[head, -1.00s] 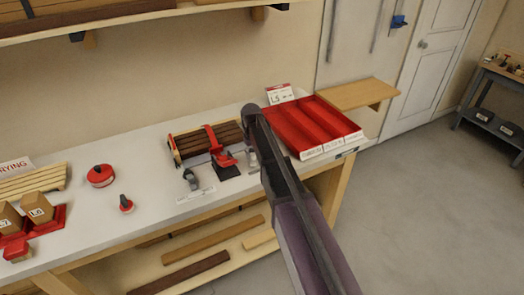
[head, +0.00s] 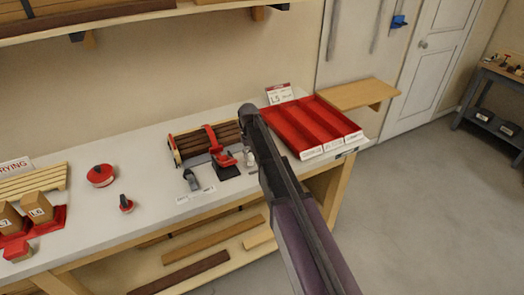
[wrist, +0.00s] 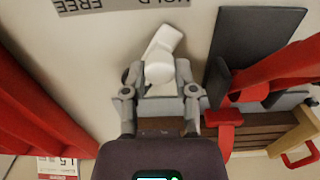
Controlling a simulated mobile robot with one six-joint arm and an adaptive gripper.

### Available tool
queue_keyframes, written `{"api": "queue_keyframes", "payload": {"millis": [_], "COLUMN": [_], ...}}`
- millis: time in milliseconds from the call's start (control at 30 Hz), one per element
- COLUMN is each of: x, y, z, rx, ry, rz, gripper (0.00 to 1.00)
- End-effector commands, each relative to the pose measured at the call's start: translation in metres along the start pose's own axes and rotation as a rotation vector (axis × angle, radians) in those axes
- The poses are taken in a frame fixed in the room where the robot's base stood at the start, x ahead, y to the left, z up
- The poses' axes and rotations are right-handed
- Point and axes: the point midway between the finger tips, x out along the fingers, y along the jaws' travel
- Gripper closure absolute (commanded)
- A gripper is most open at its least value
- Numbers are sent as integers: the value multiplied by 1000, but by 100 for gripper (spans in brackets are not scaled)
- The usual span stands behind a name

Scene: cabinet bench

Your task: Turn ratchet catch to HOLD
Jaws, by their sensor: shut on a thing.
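The ratchet catch (wrist: 162,62) shows in the wrist view as a pale lever with a round hub, its arm slanting up to the right. My gripper (wrist: 158,82) is shut on it, with one grey finger on each side. A grey label (wrist: 110,5) reading HOLD and FREE, upside down in this view, lies just beyond the lever. In the head view my arm hides most of the gripper and catch, beside a red-strapped clamp fixture (head: 222,147) holding dark wooden strips.
A red divided tray (head: 310,128) stands close on the right of my arm. A red round pot (head: 101,175) and boxes (head: 40,212) stand further left.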

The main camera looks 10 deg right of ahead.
Motion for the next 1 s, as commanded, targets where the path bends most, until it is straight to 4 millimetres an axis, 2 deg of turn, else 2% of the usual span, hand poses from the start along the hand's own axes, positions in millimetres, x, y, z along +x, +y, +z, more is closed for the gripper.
{"api": "queue_keyframes", "payload": {"millis": [700, 733, 800, 867, 900, 1000], "x": [0, 0, 0, 0, 0, 0], "y": [-3, -3, -3, -3, -3, -3], "z": [-2, -2, -2, -2, -2, -2], "rx": [0, 0, 0, 0, 0, 0], "ry": [0, 0, 0, 0, 0, 0], "rz": [0, 0, 0, 0, 0, 0], "gripper": [77, 60, 39, 23, 20, 20]}}
